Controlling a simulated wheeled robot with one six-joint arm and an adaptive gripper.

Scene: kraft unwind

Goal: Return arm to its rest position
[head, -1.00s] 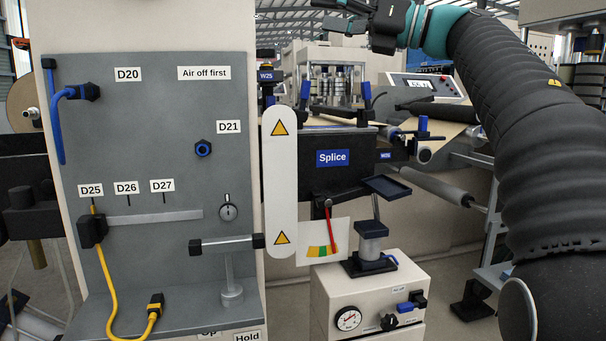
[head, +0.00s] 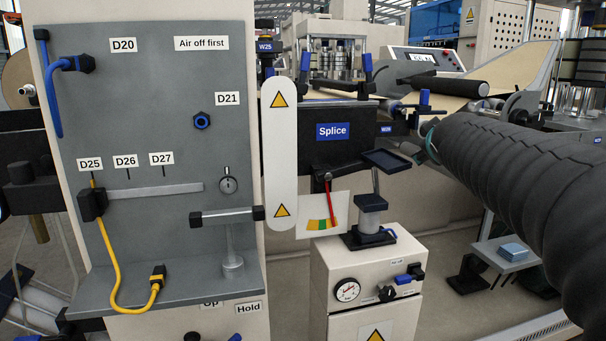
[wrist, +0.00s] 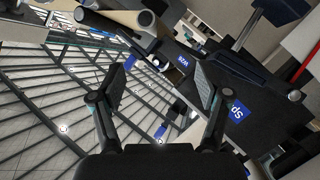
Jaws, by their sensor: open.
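My arm (head: 505,165) reaches in from the right in the head view, in a black ribbed sleeve. Its teal far end (head: 430,145) is in front of the machine, right of the Splice sign. The gripper itself is not clearly made out there. In the wrist view my gripper (wrist: 160,88) is open, with its two fingers wide apart and nothing between them. The Splice sign (wrist: 238,112) shows tilted beside the right finger.
The grey panel (head: 140,225) with blue and yellow cables stands at left. The Splice box (head: 333,131), a dark tray (head: 393,161) and a gauge box (head: 365,280) stand in the middle. A blue block (head: 514,251) lies on a low shelf at right.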

